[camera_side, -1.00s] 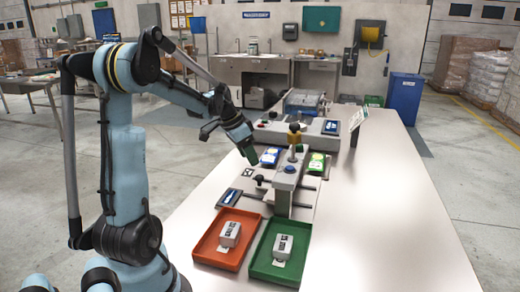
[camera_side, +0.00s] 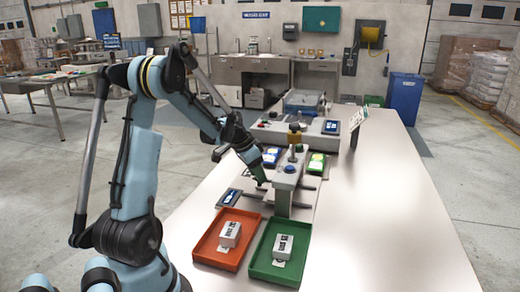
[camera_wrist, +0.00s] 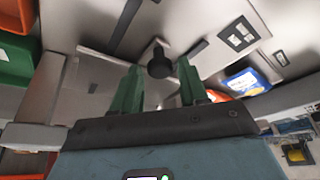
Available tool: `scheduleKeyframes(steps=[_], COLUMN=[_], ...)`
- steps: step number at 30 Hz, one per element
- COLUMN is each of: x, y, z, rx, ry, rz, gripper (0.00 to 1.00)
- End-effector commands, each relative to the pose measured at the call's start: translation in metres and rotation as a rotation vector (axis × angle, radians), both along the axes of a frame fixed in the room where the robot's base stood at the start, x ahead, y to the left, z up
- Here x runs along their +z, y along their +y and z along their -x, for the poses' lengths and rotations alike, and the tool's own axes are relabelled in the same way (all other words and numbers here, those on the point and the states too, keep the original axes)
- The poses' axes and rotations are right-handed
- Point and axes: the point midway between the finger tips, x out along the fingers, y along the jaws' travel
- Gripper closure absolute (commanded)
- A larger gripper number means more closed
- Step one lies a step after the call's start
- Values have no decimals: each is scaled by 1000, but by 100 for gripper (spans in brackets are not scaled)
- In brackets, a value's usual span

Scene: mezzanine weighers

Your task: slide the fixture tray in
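My gripper (camera_side: 262,180) points down at the left side of the grey weighing station. Its two green fingers show in the wrist view (camera_wrist: 159,66), spread apart with nothing held. A black knob (camera_wrist: 159,60) stands ahead between the fingertips, apart from both as far as I can see; in the side view my gripper hides it. The knob rises from a pale metal surface (camera_wrist: 88,82), which looks like the fixture tray; the tray's edges are hard to make out. A grey post with a blue button (camera_side: 289,168) stands just right of my gripper.
An orange tray (camera_side: 200,250) and a green tray (camera_side: 258,270) at the front each hold a white box. A small sign (camera_side: 357,117) stands back right. The table's right side is clear.

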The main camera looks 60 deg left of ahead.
Motion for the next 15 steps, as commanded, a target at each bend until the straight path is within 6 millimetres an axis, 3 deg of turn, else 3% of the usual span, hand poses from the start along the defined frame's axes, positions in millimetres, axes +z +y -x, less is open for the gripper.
scheduleKeyframes(steps=[1,8,15], x=[0,0,0], y=[0,0,-1], z=[0,0,-1], rx=[0,0,0], ry=[0,0,0], rz=[0,0,1], gripper=[65,100,100])
